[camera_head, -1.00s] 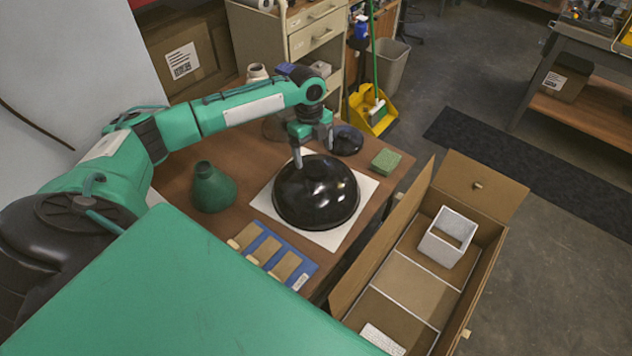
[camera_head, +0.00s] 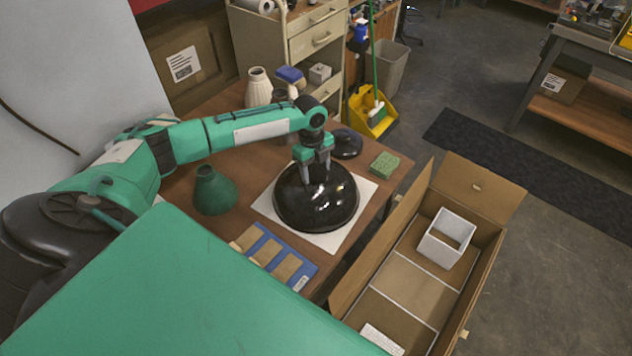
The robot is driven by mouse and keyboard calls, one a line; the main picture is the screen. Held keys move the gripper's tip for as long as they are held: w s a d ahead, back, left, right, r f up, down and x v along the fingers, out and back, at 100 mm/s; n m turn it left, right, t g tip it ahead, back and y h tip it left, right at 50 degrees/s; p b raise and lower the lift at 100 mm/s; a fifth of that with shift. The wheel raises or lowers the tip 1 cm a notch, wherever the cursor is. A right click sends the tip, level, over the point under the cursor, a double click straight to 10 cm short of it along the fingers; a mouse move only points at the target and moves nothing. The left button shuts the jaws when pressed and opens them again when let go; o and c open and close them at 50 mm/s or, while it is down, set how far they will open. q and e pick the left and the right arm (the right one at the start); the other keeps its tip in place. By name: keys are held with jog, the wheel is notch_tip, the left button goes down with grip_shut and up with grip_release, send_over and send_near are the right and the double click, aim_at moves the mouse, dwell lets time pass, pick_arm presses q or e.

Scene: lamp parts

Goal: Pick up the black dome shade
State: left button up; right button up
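The black dome shade (camera_head: 316,208) sits dome up on a white square sheet (camera_head: 334,240) on the brown table. It is glossy and round. My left gripper (camera_head: 315,178) is over the far upper part of the dome, pointing down, with its two fingers apart. The fingertips overlap the dome's top in this view; I cannot tell whether they touch it. My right gripper is not in view.
A green cone shade (camera_head: 213,190) and a blue tray with tan blocks (camera_head: 271,254) stand left of the sheet. A dark round base (camera_head: 346,143) and a green sponge (camera_head: 385,164) lie behind. An open carton (camera_head: 415,286) is at right, holding a white box frame (camera_head: 446,238).

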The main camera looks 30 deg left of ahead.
pick_arm(q)
jog(key=c, duration=0.7)
jog(key=shift+r, duration=0.1)
grip_shut()
